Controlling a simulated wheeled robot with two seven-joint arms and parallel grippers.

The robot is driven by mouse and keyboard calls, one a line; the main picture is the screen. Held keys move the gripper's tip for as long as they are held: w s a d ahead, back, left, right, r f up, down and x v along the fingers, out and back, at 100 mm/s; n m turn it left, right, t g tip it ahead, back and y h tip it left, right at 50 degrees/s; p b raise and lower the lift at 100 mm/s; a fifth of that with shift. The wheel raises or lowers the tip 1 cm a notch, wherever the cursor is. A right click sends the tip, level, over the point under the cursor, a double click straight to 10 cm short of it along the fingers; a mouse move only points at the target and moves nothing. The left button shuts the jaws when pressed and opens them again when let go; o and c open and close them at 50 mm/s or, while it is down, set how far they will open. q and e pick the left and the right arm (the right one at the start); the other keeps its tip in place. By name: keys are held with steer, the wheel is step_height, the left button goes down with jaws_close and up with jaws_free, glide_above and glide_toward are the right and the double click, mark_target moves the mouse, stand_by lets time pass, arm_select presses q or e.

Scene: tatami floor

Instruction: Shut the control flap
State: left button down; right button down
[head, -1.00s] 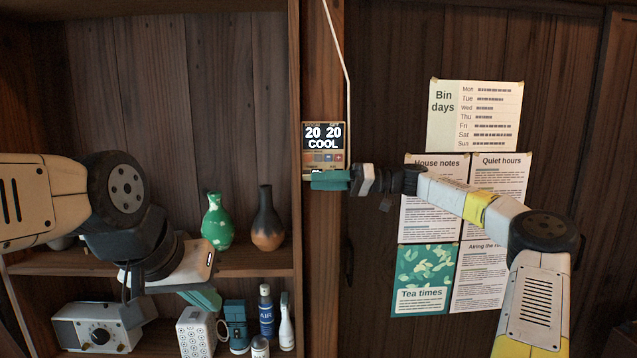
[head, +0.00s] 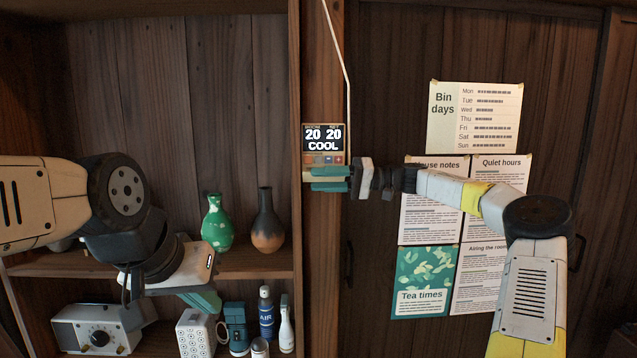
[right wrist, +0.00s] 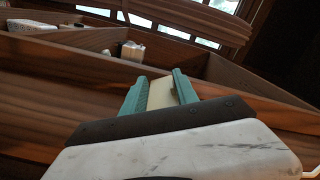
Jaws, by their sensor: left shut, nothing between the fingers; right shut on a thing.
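The flap also shows pale between the fingers in the right wrist view (right wrist: 163,92). The fingers hide most of the flap, so its exact angle is unclear. My left gripper (head: 203,300) is shut and empty, low at the left before the shelves.
A green vase (head: 217,224) and a dark vase (head: 266,222) stand on the shelf. A radio (head: 98,329), a blue spray can (head: 266,312) and other items stand below. Paper notices (head: 473,117) hang right of the post. A pale cable (head: 340,55) runs above the unit.

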steer(key=shift+w+r+m, duration=0.15)
steer(key=shift+r+m, duration=0.1)
steer(key=shift+m, duration=0.85)
steer(key=c, duration=0.9)
jaws_free()
steer(key=shift+c, duration=0.2)
steer(key=d, duration=0.8)
